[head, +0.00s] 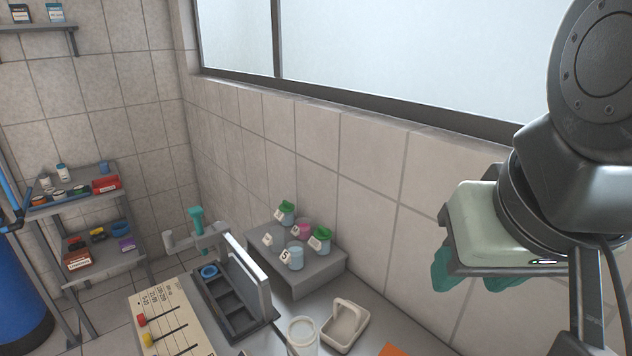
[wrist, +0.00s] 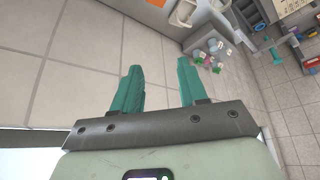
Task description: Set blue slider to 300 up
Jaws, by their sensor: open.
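The slider panel (head: 180,312) is a beige board at the bottom of the head view, with dark slots and small printed numbers. A red knob (head: 142,319) and a yellow knob (head: 148,339) sit at the left ends of their slots. The lower part of the panel is cut off by the frame edge, and I see no blue knob. My gripper (head: 458,280) is high at the right, far from the panel, near the tiled wall. In the wrist view its two teal fingers (wrist: 158,70) are apart with nothing between them.
Beside the panel stands a dark compartment tray (head: 232,305) with a raised lid (head: 249,272). A grey step (head: 322,272) holds several small jars. A clear cup (head: 302,335) and a pale basket (head: 345,325) stand between the panel and my arm. Shelves (head: 85,200) are at the far left.

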